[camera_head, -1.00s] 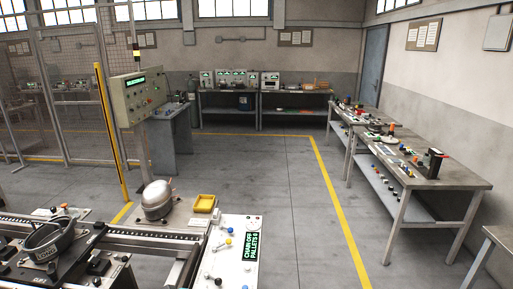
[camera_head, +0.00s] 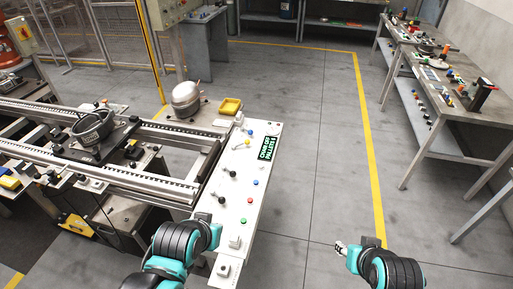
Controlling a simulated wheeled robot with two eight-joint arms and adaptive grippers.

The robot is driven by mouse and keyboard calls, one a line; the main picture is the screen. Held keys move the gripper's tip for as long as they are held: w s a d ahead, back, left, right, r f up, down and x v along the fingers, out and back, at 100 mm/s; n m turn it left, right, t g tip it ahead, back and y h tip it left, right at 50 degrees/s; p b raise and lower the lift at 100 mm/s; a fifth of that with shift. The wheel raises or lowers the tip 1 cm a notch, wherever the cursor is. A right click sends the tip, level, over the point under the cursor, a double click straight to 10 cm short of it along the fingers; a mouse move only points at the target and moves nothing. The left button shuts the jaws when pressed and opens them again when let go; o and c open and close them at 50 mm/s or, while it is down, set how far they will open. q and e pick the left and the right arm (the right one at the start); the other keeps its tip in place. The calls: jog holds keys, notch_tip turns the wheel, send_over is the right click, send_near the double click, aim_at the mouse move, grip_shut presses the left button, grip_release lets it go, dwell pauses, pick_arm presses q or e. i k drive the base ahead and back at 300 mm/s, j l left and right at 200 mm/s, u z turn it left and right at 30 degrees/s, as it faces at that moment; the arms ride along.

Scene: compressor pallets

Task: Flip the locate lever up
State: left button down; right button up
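A pale control panel (camera_head: 262,190) runs along the right end of the conveyor. It carries several small levers and buttons: black-knobbed levers (camera_head: 233,174), a yellow-knobbed lever (camera_head: 246,142), a blue knob (camera_head: 250,132) and red and green buttons. Their labels are too small to read, so I cannot tell which is the locate lever or its position. My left gripper (camera_head: 203,217) is at the panel's lower left edge, mostly hidden by my teal and black arm. My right gripper (camera_head: 341,248) is over the floor, right of the panel and apart from it. Neither gripper's finger opening can be made out.
A green-lit display (camera_head: 268,147) sits on the panel. A pallet with a dark compressor part (camera_head: 93,126) rests on the conveyor. A silver compressor (camera_head: 186,98) and a yellow tray (camera_head: 230,106) stand behind the panel. Floor to the right is clear up to the benches.

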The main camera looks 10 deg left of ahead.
aim_at(247, 142)
jog(key=i+l, duration=0.15)
jog(key=l, duration=0.15)
jog(key=i+l, duration=0.15)
jog(key=l, duration=0.15)
jog(key=i+l, duration=0.15)
jog(key=l, duration=0.15)
jog(key=i, duration=0.35)
